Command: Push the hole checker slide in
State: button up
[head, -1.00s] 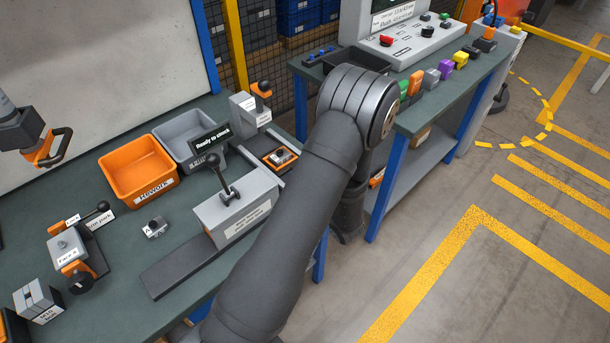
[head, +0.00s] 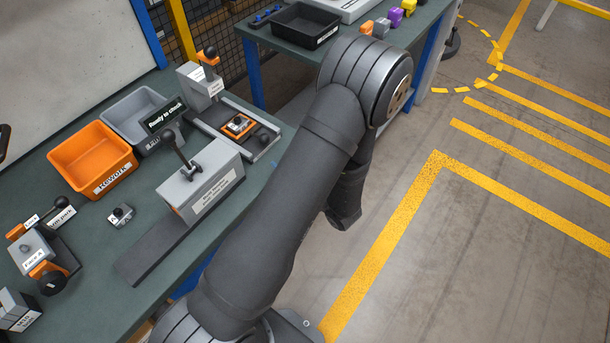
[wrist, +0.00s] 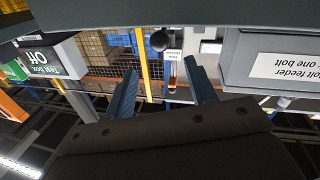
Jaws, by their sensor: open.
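The hole checker stands at the far right end of the green bench: a grey block (head: 200,88) with an orange lever and black ball. Its slide, an orange nest (head: 238,125) with a small grey part in it, sits on dark rails in front of the block, apart from it. A black knob (head: 263,138) is at the slide's near end. My gripper (wrist: 160,82) shows in the wrist view, with its two fingers apart and nothing between them. In the head view it is hidden behind my arm. A black ball (wrist: 158,41) shows beyond the fingers.
The bolt feeder (head: 203,180) with its upright lever is left of my arm; it also shows in the wrist view (wrist: 275,65). An orange rework bin (head: 92,160) and a grey bin (head: 145,112) stand behind it. A second bench (head: 278,52) carries a black tray (head: 305,25).

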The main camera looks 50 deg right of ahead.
jog(key=s+a, duration=0.1)
jog(key=s, duration=0.6)
jog(key=shift+a, duration=0.2)
jog(key=n+g+y, duration=0.4)
jog(key=y, duration=0.1)
send_near(269, 140)
jog(key=x, duration=1)
